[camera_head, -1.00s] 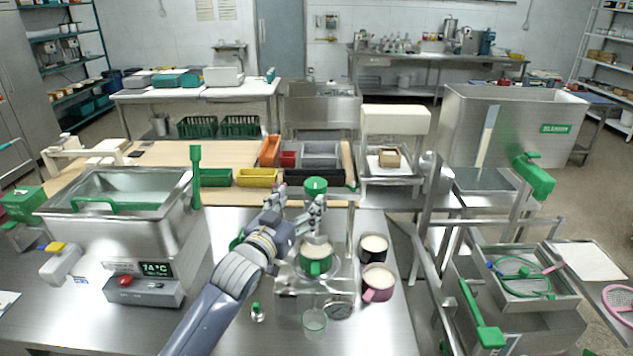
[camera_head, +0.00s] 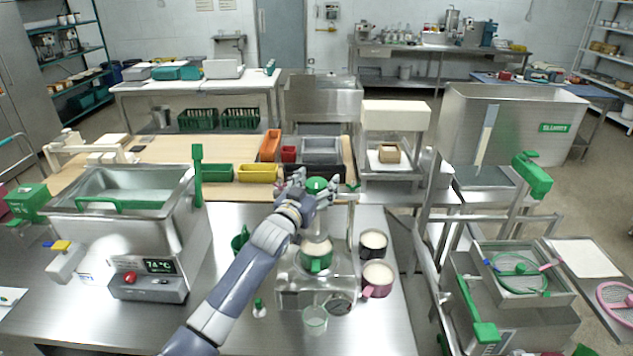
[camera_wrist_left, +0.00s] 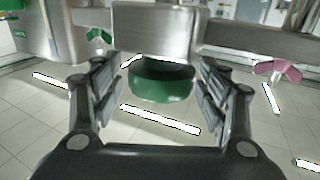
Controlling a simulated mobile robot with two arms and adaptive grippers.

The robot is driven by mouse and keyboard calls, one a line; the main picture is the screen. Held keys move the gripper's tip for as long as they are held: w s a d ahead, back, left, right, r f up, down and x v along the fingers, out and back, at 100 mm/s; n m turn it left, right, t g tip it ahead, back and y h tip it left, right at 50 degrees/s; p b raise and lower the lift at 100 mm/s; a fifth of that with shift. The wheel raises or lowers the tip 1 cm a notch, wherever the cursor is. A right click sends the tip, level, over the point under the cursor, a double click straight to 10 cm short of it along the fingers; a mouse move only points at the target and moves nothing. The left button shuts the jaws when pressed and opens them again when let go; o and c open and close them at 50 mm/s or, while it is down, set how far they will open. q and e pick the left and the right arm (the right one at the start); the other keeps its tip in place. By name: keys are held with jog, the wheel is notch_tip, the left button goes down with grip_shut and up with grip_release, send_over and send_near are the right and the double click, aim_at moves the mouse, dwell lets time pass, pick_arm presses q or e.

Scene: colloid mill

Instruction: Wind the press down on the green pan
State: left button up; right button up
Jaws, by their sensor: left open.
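The press (camera_head: 345,225) stands on the steel bench at the centre, with a round green knob (camera_head: 316,186) on top. The green pan (camera_head: 316,263), with pale contents, sits under it on the press base. My left gripper (camera_head: 313,190) is at the height of the knob, with its fingers on either side of it. In the left wrist view the green knob (camera_wrist_left: 162,82) lies between the open fingers (camera_wrist_left: 160,95), with a visible gap on both sides. The arm hides part of the press's left side. My right gripper is not in view.
A dark pan (camera_head: 373,244) and a pink pan (camera_head: 377,280) stand close to the right of the press. A heated steel tank (camera_head: 130,210) stands at left.

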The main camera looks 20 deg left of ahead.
pick_arm(q)
jog(key=c, duration=1.1)
jog(key=shift+o, duration=0.2)
jog(key=shift+a+m+h, duration=0.15)
jog(key=shift+m+h, duration=0.65)
jog(key=shift+h, duration=0.4)
jog(key=shift+m+g+h+b, duration=0.7)
jog(key=shift+m+h, duration=0.3)
jog(key=shift+h, duration=0.45)
jog(key=shift+m+g+h+b, duration=0.45)
jog(key=shift+m+g+h, duration=0.45)
jog(key=shift+h, duration=0.55)
jog(key=shift+m+g+h, duration=0.3)
jog(key=shift+m+h, duration=0.2)
jog(key=shift+m+g+h+b, duration=0.7)
jog(key=shift+m+h+b, duration=0.1)
jog(key=shift+b, duration=0.35)
jog(key=shift+r+m+g+h+b, duration=0.1)
jog(key=shift+m+g+h+b, duration=0.55)
jog(key=shift+g+b, duration=0.35)
